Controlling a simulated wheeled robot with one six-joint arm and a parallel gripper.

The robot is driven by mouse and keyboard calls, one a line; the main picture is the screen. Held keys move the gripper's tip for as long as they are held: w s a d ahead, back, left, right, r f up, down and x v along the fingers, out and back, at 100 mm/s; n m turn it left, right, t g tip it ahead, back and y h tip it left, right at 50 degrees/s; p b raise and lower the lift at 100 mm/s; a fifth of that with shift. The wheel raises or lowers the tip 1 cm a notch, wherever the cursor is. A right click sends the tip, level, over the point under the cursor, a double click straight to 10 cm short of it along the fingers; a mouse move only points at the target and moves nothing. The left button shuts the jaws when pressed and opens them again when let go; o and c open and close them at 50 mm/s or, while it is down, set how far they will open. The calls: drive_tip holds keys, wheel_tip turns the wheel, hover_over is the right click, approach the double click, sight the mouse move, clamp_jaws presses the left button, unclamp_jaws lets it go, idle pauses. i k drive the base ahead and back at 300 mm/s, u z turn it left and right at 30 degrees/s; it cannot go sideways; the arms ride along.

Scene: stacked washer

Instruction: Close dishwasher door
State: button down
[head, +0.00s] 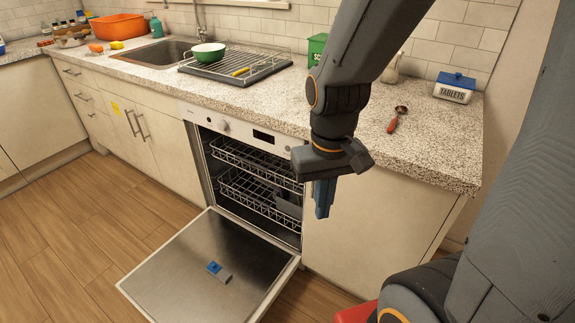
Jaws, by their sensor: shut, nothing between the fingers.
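The dishwasher door (195,266) hangs wide open, folded down in front of the machine, with its steel inner face up. The dishwasher's control panel (232,127) and wire racks (262,190) show behind it under the counter. My gripper (322,212) points down in front of the cabinet just right of the dishwasher opening. It is above and to the right of the door and apart from it. Its blue-grey fingers are together and hold nothing. A blue and grey piece (219,271), likely the detergent compartment, is on the door's inner face.
The granite counter (290,105) runs above the dishwasher, holding a drying rack (236,68), a green bowl (208,53), a red-handled spoon (398,119) and a tablets box (455,87). A red object (355,314) shows at the bottom edge. The wooden floor (80,240) left of the door is clear.

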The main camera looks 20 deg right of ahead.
sight(174, 285)
drive_tip(key=k, duration=1.55)
drive_tip(key=u, duration=1.7)
drive_tip(key=i, duration=4.85)
drive_tip(key=z, duration=3.8)
